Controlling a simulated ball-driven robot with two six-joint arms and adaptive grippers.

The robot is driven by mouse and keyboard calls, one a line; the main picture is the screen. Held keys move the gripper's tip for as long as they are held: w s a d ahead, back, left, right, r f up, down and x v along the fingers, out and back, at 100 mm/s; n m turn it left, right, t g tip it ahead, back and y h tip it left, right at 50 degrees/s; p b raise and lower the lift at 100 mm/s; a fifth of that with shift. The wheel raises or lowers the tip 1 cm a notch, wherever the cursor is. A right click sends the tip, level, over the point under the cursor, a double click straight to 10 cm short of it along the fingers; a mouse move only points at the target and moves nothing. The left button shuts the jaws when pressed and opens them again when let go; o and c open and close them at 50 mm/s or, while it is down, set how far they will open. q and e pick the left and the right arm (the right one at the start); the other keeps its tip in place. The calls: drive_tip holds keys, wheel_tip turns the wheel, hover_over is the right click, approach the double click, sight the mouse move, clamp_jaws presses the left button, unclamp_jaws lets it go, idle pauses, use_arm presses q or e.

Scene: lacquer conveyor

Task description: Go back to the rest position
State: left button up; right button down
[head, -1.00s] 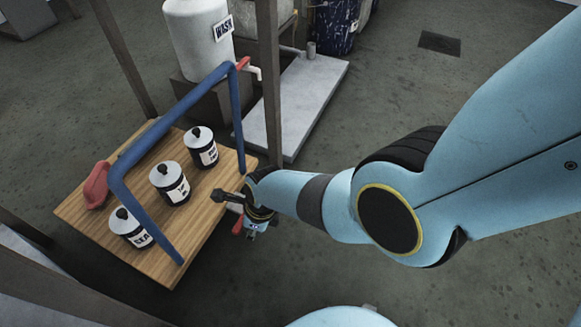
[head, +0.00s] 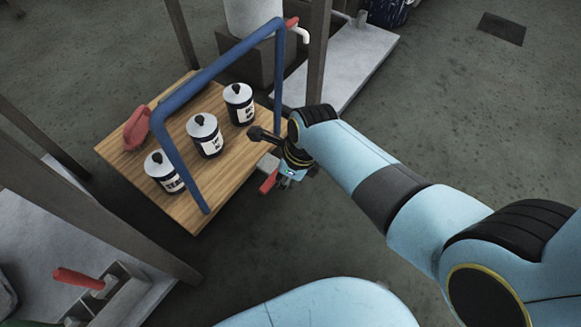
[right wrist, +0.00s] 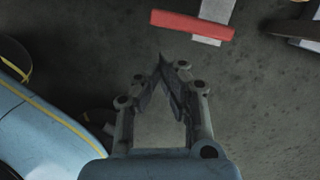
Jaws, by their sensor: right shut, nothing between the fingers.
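My right gripper (head: 288,182) hangs at the end of my blue arm, beside the right edge of the wooden table (head: 190,215) in the head view. In the right wrist view its fingers (right wrist: 173,64) come together at the tips with nothing between them. A red handle with a grey plate (head: 269,182) is close to it at the table edge. A red bar (right wrist: 192,25) over a pale strip shows beyond the fingertips, apart from them. My left gripper is not in view.
Three lidded jars (head: 204,136) stand on the table behind a blue tube frame (head: 172,150), with a red object (head: 136,128) at left. A brown post (head: 319,50) rises behind my arm. A red-handled device (head: 78,279) sits lower left. The floor at right is clear.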

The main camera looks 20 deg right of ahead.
wheel_tip(320, 180, up, 4)
drive_tip(key=s+d+n+g+h, duration=0.1)
drive_tip(key=s+d+n, duration=0.3)
drive_tip(key=s, duration=0.6)
drive_tip(key=s+d+n+g+h, duration=0.1)
drive_tip(key=s+d, duration=0.5)
drive_tip(key=s, duration=0.4)
drive_tip(key=s+d+r+n+t, duration=0.25)
drive_tip(key=r+n, duration=0.85)
drive_tip(key=n, duration=1.2)
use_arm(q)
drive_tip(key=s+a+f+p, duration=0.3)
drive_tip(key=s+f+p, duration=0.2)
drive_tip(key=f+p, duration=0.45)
use_arm(e)
drive_tip(key=s+d+f+p, duration=0.2)
drive_tip(key=s+d+f, duration=0.15)
drive_tip(key=f, duration=0.45)
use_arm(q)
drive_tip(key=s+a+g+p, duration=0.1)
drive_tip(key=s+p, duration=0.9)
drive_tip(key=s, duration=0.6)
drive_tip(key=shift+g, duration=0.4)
use_arm(e)
drive_tip(key=s+d+f+g, duration=0.1)
drive_tip(key=s+g, duration=0.1)
drive_tip(key=s, duration=1.4)
drive_tip(key=shift+s+f+m+h, duration=0.3)
drive_tip(key=shift+s+h, duration=0.05)
drive_tip(key=shift+h, duration=0.05)
